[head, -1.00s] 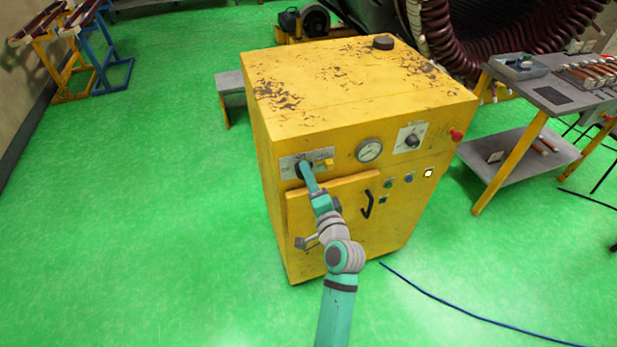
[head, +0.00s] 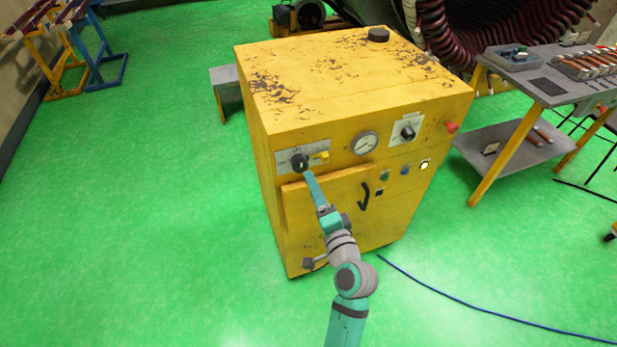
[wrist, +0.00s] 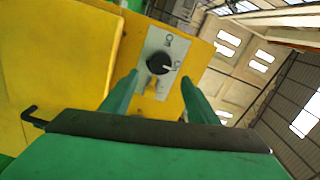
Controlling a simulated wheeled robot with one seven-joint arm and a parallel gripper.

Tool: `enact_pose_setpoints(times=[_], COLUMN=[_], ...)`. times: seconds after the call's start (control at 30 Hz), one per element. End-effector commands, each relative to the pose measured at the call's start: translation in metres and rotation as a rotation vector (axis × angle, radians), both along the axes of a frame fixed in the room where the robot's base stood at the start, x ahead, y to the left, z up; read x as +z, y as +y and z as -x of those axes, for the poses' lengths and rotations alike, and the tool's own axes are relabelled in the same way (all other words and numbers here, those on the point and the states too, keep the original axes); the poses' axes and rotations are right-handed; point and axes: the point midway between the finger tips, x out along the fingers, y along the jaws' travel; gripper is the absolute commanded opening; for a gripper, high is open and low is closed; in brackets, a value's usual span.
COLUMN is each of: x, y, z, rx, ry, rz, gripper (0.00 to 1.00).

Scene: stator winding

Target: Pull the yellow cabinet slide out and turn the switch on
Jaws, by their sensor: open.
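The yellow cabinet (head: 262,190) stands upright on the green floor. At the upper left of its front, a grey plate carries a round black switch knob (head: 299,162), and the small yellow slide (head: 322,156) sticks out at the knob's right. My gripper (head: 309,177) is just below the knob, apart from it. In the wrist view the gripper (wrist: 158,92) has its two green fingers spread with nothing held between them. The knob (wrist: 158,63) and slide (wrist: 150,88) show between and beyond the fingers. The knob's pale mark points right in that view, towards a label too small to read.
The cabinet front also has a gauge (head: 365,143), a second knob (head: 407,132), a red button (head: 451,127), a bright lamp (head: 424,165) and a black handle (head: 363,196). A cart (head: 560,92) stands at right. A blue cable (head: 470,306) crosses the floor.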

Motion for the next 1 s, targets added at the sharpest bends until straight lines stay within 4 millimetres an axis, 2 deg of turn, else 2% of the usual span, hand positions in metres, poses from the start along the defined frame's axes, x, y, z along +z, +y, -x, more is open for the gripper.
enact_pose_setpoints(times=[0.1, 0.3, 0.87, 1.0], x=[-0.001, 0.000, 0.000, -0.012], y=[-0.006, -0.011, -0.011, -0.011], z=[0.018, 0.032, 0.034, 0.041], rx=[-0.002, -0.001, -0.001, -0.019], ry=[0.001, 0.001, 0.001, 0.012], rz=[-0.002, 0.000, 0.000, 0.021], gripper=[0.55, 0.55, 0.55, 0.55])
